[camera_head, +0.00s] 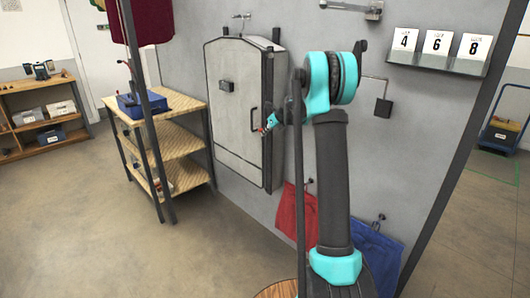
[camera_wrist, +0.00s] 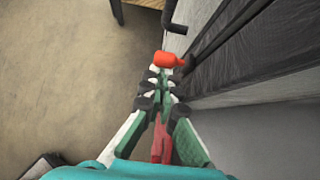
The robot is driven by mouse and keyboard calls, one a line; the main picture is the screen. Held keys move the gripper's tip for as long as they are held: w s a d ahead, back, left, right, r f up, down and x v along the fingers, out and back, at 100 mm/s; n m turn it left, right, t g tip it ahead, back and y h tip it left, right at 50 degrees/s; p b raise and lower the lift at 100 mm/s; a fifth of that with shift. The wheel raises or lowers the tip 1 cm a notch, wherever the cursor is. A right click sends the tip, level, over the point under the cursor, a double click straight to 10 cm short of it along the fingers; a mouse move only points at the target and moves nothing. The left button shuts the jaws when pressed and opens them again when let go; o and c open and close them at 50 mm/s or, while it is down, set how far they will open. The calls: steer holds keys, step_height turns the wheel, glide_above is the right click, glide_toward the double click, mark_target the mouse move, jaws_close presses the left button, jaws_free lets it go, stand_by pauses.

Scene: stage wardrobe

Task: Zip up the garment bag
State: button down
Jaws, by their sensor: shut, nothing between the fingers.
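The garment bag (camera_head: 228,100) is a pale grey upright case with dark edging on the wall. A black handle (camera_head: 253,121) is on its front edge. Its dark side (camera_wrist: 245,60) fills the upper right of the wrist view. A small red tab (camera_wrist: 170,60), perhaps the zip pull, shows just beyond my fingertips. I cannot tell whether they touch it. My gripper (camera_head: 263,130) is at the bag's lower front right; in the wrist view, its green and black fingers (camera_wrist: 157,85) are shut and empty. The zip line itself is not clear.
A wooden shelf unit (camera_head: 175,139) with a blue bin (camera_head: 142,103) stands left of the bag. A dark post (camera_head: 146,110) rises in front of it. Red (camera_head: 297,212) and blue (camera_head: 372,255) cloth bags hang low on the wall. The floor at left is open.

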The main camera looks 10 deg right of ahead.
step_height(320, 180, up, 17)
steer(key=shift+r, duration=0.1)
stand_by(0.4)
